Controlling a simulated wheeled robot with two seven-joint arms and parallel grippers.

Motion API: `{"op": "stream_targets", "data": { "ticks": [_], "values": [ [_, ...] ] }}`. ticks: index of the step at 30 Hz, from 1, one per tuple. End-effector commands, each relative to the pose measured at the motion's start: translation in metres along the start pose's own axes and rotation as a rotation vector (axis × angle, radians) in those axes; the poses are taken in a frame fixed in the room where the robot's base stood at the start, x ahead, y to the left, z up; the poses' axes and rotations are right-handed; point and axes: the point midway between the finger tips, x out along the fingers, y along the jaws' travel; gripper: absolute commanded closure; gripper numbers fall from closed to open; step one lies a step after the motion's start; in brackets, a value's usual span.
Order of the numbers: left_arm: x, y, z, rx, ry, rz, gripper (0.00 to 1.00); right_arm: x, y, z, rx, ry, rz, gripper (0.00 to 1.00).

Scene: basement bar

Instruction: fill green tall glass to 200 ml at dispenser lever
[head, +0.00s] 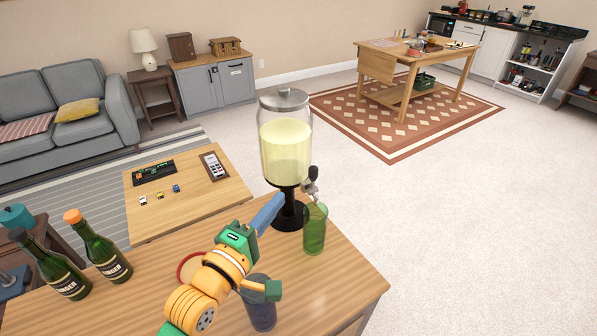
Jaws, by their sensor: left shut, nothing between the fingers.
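The green tall glass (314,232) stands upright on the wooden table, under the tap (309,188) of the drink dispenser (285,140). The dispenser is a clear jar of pale yellow liquid on a black stand, with a metal lid. Its dark lever (313,172) sticks up above the tap. I cannot make out a liquid level in the glass or a stream from the tap. My left gripper (278,199) is shut and empty, its blue fingers pointing toward the dispenser's stand, left of the glass and apart from it. My right gripper is not in view.
A dark blue glass (262,314) stands near the front, partly behind my arm. Two green bottles (105,255) stand at the left. A red-rimmed round thing (184,266) is partly hidden by my arm. The table (350,285) is bare right of the green glass.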

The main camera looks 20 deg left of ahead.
Motion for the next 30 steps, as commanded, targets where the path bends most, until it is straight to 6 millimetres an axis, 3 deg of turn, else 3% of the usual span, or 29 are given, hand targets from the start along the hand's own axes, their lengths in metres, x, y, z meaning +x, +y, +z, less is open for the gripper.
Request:
{"op": "stream_targets", "data": {
  "ticks": [15, 21, 30],
  "values": [
    [0.086, 0.001, 0.0, 0.001, -0.001, 0.0, 1.0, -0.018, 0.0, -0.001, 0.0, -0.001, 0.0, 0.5],
    [0.099, 0.0, 0.0, 0.0, -0.001, 0.0, 1.0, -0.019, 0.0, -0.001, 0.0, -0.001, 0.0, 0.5],
    [0.099, 0.0, 0.0, 0.001, -0.001, 0.001, 1.0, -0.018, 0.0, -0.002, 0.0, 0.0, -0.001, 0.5]
  ]
}}
